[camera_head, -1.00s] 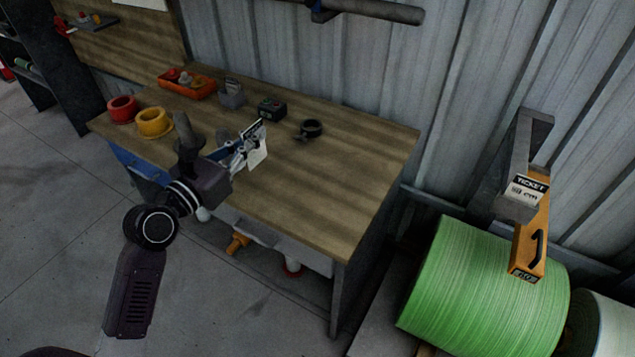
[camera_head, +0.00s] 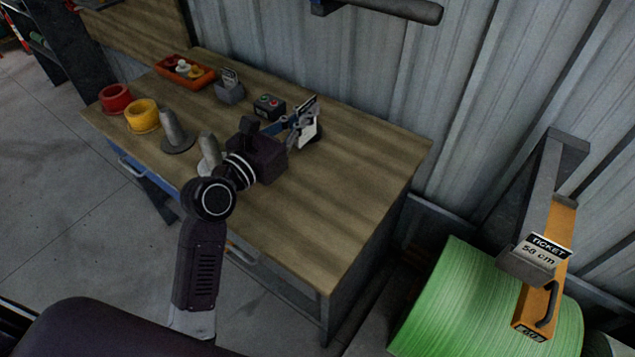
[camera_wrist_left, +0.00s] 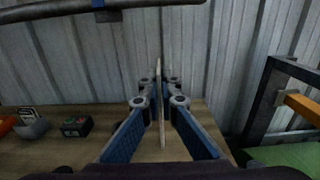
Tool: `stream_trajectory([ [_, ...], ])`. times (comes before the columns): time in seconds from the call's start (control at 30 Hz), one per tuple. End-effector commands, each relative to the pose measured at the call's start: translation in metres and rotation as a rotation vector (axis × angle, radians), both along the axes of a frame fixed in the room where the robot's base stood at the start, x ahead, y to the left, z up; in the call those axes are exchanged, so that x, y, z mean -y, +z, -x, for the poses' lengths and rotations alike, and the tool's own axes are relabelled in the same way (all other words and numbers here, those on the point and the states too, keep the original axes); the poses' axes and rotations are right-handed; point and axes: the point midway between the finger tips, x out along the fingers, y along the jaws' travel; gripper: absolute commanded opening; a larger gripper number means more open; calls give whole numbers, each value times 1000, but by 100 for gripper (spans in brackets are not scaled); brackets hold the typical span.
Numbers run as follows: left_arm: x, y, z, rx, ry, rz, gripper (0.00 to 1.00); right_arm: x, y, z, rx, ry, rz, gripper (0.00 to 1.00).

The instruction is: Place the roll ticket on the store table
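My left gripper (camera_head: 296,122) is shut on the roll ticket (camera_head: 308,134), a thin white card with dark print at its top edge. The ticket stands upright between the fingers. In the left wrist view it shows edge-on (camera_wrist_left: 160,120) between the two blue-padded fingers. The gripper and ticket are over the right-hand back part of the wooden store table (camera_head: 345,205). I cannot tell how large the gap below the card is. My right gripper is not in view.
A button box (camera_head: 269,107), a grey card holder (camera_head: 229,91), an orange tray (camera_head: 186,72), red (camera_head: 114,98) and yellow (camera_head: 142,115) rings and grey spindles stand on the table. The table's right side is clear. A green roll (camera_head: 462,305) and an orange ticket gauge (camera_head: 545,275) are at right.

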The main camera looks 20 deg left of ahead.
Motion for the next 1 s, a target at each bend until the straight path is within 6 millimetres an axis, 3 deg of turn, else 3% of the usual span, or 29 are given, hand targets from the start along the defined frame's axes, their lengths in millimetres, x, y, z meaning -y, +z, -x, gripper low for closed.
stream_trajectory([
  [0.17, 0, -48, 1, -11, -2, -5, 0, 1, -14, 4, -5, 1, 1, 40],
  [0.4, 0, -113, 1, -8, -3, -5, 0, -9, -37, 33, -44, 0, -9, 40],
  [0.5, -1, -135, 1, -6, -2, -5, 0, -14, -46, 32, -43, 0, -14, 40],
  [0.8, -1, -164, 1, -4, -1, -1, 0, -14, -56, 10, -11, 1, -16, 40],
  [1.0, -1, -194, 1, -4, -1, -4, 0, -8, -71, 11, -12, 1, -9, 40],
])
